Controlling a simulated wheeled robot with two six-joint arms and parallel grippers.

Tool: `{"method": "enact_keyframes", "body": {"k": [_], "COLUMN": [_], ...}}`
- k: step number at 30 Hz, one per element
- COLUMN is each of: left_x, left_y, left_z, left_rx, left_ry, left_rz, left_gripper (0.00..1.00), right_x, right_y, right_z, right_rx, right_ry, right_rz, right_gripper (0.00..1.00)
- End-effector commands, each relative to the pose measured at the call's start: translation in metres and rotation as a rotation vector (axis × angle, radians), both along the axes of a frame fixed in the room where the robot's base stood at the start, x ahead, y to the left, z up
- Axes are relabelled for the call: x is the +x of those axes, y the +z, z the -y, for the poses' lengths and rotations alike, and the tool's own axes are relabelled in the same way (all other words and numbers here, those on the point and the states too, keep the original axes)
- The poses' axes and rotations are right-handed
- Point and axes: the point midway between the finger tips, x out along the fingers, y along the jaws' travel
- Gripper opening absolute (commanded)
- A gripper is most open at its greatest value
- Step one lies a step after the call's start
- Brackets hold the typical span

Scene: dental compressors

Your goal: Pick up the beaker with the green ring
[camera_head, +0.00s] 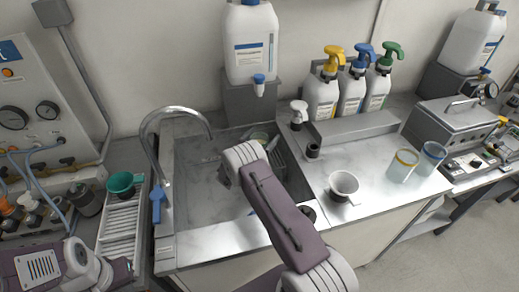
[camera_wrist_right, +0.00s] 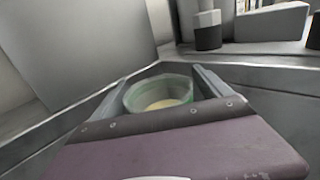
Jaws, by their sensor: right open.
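The beaker with the green ring (camera_wrist_right: 158,95) stands in the sink. In the right wrist view it sits between the two fingers of my right gripper (camera_wrist_right: 162,78), its green rim facing up and something pale yellow visible inside. The fingers are apart, one on each side of it; I cannot tell whether they touch it. In the head view my right arm reaches over the sink and hides most of the gripper; a greenish rim (camera_head: 258,135) shows just beyond the wrist. My left arm shows at the lower left, its gripper out of view.
The sink (camera_head: 195,200) has raised walls and a tall curved faucet (camera_head: 165,120). On the right counter stand a white cup (camera_head: 343,186), a yellow-ringed beaker (camera_head: 403,166) and a blue-ringed beaker (camera_head: 431,158). Spray bottles (camera_head: 350,95) stand behind. A teal cup (camera_head: 121,185) is left of the sink.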

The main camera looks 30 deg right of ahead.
Motion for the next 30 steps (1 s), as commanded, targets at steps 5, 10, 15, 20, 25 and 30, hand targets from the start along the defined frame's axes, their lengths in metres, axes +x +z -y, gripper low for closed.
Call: {"method": "enact_keyframes", "body": {"k": [5, 10, 15, 20, 25, 30], "left_x": [0.000, 0.000, 0.000, 0.000, 0.000, 0.000], "left_y": [0.000, 0.000, 0.000, 0.001, 0.005, 0.008], "left_z": [0.000, 0.000, 0.000, 0.000, 0.000, 0.000], "left_rx": [0.000, 0.000, 0.000, 0.000, 0.000, 0.000], "left_ry": [0.000, 0.000, 0.000, 0.000, 0.000, 0.000], "left_rz": [0.000, 0.000, 0.000, 0.000, 0.000, 0.000], "left_gripper": [0.00, 0.00, 0.00, 0.00, 0.00, 0.00], "right_x": [0.000, 0.000, 0.000, 0.000, 0.000, 0.000], "right_y": [0.000, 0.000, 0.001, 0.004, 0.039, 0.078], "right_z": [0.000, 0.000, 0.000, 0.000, 0.000, 0.000], "right_rx": [0.000, 0.000, 0.000, 0.000, 0.000, 0.000], "right_ry": [0.001, 0.000, 0.000, 0.000, 0.000, 0.001], "right_rz": [0.000, 0.000, 0.001, 0.002, 0.007, 0.005], "right_gripper": [0.83, 0.35, 0.01, 0.01, 0.01, 0.01]}}
